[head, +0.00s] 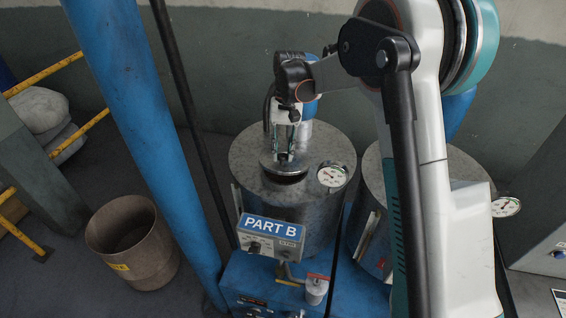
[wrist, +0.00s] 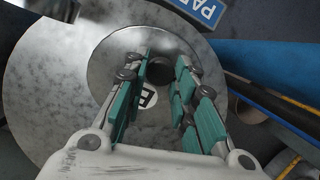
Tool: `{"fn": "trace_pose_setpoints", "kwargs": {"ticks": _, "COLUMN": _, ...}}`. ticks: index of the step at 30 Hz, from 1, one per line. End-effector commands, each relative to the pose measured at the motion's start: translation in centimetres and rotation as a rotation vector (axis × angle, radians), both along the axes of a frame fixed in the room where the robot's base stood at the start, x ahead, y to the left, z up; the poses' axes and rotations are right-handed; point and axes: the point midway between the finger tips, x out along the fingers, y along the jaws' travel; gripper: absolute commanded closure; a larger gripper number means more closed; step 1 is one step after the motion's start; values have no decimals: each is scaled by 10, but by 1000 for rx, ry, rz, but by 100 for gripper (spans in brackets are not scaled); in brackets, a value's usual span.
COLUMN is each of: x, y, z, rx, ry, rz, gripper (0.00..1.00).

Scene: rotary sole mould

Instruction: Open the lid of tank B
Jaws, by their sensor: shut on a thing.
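Tank B (head: 250,150) is a grey metal cylinder with a blue PART B sign on its front. Its lid (head: 270,166) is a small shiny disc on the tank top, with a dark band under its near edge. In the wrist view, the lid (wrist: 108,62) carries a white label with a dark letter, partly hidden by a finger. My gripper (head: 284,150) points down over the lid. In the wrist view, my gripper (wrist: 163,70) is shut on the dark lid knob (wrist: 160,69), with green-padded fingers on either side.
A pressure gauge (head: 331,176) stands at the tank's right edge. A second tank (head: 462,172) is partly behind my arm. A blue post (head: 140,120) and dark pole (head: 185,100) rise at left. A brown bin (head: 132,242) stands on the floor.

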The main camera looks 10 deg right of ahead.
Motion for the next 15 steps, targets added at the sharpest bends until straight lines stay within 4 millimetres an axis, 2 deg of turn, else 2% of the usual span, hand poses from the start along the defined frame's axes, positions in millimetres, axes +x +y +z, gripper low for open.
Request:
{"fn": "trace_pose_setpoints", "kwargs": {"ticks": 6, "x": 12, "y": -5, "z": 11, "rx": 49, "ry": 118, "rz": -1, "gripper": 100}}
{"fn": "trace_pose_setpoints", "kwargs": {"ticks": 15, "x": 17, "y": -6, "z": 20, "rx": 86, "ry": 196, "rz": -2, "gripper": 100}}
